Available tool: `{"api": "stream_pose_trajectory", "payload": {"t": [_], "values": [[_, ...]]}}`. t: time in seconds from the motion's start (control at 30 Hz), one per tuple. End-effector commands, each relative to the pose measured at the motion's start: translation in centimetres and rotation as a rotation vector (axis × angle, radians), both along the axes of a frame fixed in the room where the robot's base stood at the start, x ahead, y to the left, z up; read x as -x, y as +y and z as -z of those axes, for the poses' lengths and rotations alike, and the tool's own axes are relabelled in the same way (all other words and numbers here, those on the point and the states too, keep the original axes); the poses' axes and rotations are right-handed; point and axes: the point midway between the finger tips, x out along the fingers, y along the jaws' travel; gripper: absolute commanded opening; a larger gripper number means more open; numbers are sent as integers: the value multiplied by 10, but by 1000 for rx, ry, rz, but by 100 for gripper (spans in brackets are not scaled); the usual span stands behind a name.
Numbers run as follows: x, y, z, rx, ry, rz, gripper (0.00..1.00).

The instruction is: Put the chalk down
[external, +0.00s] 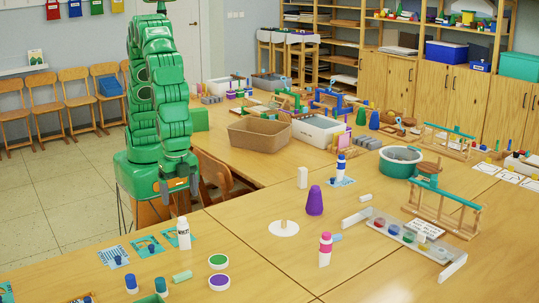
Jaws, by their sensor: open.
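My gripper (179,190) hangs from the green arm above the near-left table (255,245), its fingers pointing down. It is open, and I see nothing held between the fingers. A short pale green stick (181,276) that looks like chalk lies on the near table, below my gripper in the picture and apart from it. A pale blue stick (336,238), perhaps also chalk, lies beside a pink-capped white bottle (325,250). Which of these is the task's chalk I cannot tell.
A white bottle (184,234) stands just below my gripper in the picture. Paint pots, green-lidded (218,261) and purple (219,281), sit near the front edge.

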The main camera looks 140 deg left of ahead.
Motion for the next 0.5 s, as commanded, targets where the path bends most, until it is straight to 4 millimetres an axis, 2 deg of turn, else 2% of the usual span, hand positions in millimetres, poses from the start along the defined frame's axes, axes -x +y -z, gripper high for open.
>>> {"api": "stream_pose_trajectory", "payload": {"t": [0.2, 0.5], "values": [[46, 26, -36, -2, 16, -2, 86], [113, 56, -73, -3, 37, -2, 86]]}}
